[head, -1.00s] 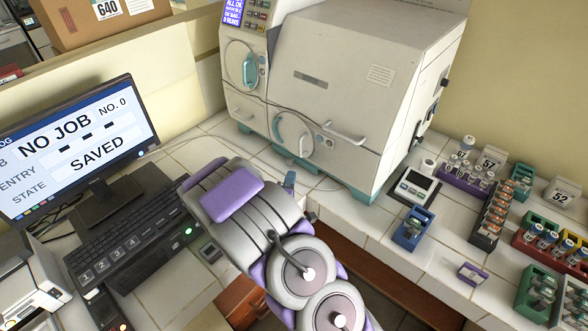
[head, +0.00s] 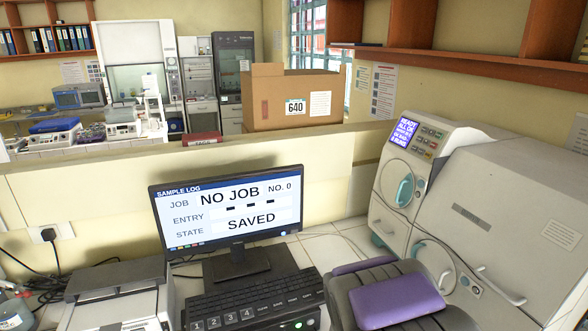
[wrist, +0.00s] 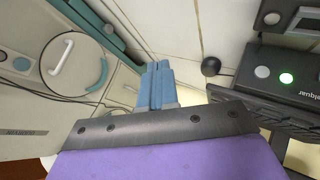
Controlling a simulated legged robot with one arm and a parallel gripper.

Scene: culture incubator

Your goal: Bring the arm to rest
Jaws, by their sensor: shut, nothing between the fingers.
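My gripper (wrist: 155,85) shows in the wrist view as blue fingers pressed together, with nothing between them. It is above the white tiled bench, between the incubator's round door (wrist: 75,62) on the left and the keyboard (wrist: 272,95) on the right. In the head view only part of my arm, grey with a purple pad, shows at the lower right; the gripper itself is hidden there. The white incubator (head: 520,210) stands behind my arm, its small screen reading READY. The monitor (head: 228,210) reads NO JOB and SAVED.
The keyboard also shows in the head view (head: 255,303), left of my arm. A printer (head: 118,303) stands at lower left. A low partition (head: 90,190) runs behind the monitor, with a cardboard box (head: 292,98) beyond it. Shelves (head: 480,30) hang upper right.

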